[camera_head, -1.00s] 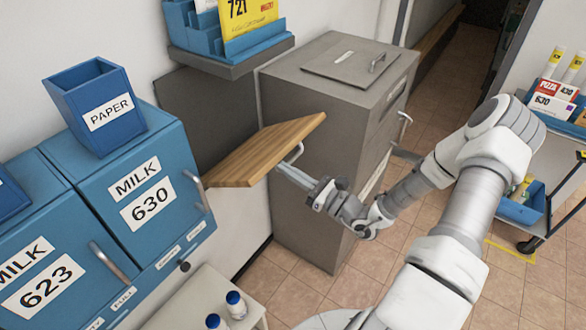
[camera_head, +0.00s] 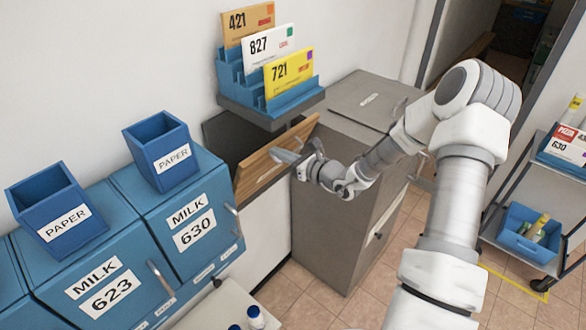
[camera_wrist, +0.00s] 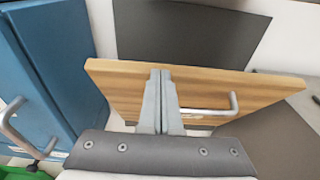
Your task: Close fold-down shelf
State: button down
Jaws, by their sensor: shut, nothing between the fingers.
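The wooden fold-down shelf (camera_head: 268,164) stands tilted steeply upward at the front of a dark grey wall panel, with a gap still showing behind its upper edge. In the wrist view the shelf (camera_wrist: 215,88) fills the middle, and its metal handle (camera_wrist: 215,110) is just right of my fingers. My gripper (camera_head: 280,155) is shut and empty, its fingertips at the outer face of the shelf. In the wrist view my gripper's fingers (camera_wrist: 160,75) overlap the board near its upper edge; they look in contact, though the exact touch is hard to tell.
A blue letter rack (camera_head: 285,90) with several envelopes sits on a grey ledge above the shelf. Blue milk cabinets (camera_head: 180,215) with paper bins stand left. A grey cabinet (camera_head: 335,215) stands close on the right. A cart (camera_head: 530,215) is farther right, with open tiled floor between.

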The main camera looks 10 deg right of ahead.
jog(key=w+a+r, duration=0.1)
jog(key=w, duration=0.1)
jog(key=w+a+r, duration=0.1)
jog(key=w+a, duration=0.1)
jog(key=w+a+r, duration=0.1)
jog(key=w, duration=0.1)
jog(key=shift+a+b, duration=0.15)
jog(key=shift+b, duration=0.15)
jog(key=shift+f, duration=0.15)
